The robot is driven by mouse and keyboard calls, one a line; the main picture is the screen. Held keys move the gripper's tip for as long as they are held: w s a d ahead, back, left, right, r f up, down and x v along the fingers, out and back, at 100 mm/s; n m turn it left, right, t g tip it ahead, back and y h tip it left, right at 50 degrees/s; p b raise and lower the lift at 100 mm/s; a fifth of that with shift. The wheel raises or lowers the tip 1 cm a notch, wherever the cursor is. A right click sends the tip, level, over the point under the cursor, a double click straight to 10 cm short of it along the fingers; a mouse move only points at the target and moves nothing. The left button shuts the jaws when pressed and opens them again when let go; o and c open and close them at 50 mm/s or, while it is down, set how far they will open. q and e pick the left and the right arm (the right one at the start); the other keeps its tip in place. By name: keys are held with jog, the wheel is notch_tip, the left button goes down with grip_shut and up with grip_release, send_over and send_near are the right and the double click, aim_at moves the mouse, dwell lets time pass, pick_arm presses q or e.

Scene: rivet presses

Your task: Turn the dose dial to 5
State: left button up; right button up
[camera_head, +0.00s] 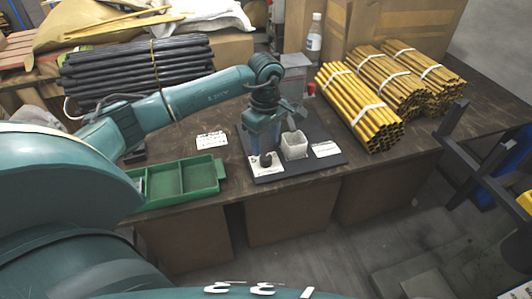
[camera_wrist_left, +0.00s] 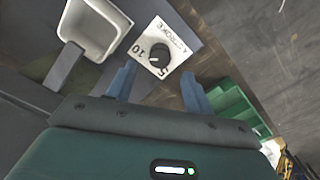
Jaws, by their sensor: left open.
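The dose dial (camera_head: 266,160) is a small black round knob on a white label plate (camera_head: 259,169), at the front left of a dark base board (camera_head: 320,162). In the left wrist view the dial (camera_wrist_left: 159,55) shows clearly, with printed 10, 5 and "STROKE" around it. Which number its pointer faces is too small to tell. My left gripper (camera_wrist_left: 158,88) is open and empty, its two blue-grey fingers pointing toward the dial, which lies in line with the gap between them. In the head view this gripper (camera_head: 264,146) hangs just above and behind the dial.
A white square cup (camera_head: 294,146) stands right beside the dial on the board. A green compartment tray (camera_head: 181,180) lies to the left. Bundled yellow rods (camera_head: 366,108) lie at the right, dark rods (camera_head: 138,68) behind my arm, and a bottle (camera_head: 313,38) at the back.

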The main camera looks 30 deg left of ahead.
aim_at(266, 157)
pick_arm(q)
jog(key=shift+f, duration=2.35)
jog(key=c, duration=1)
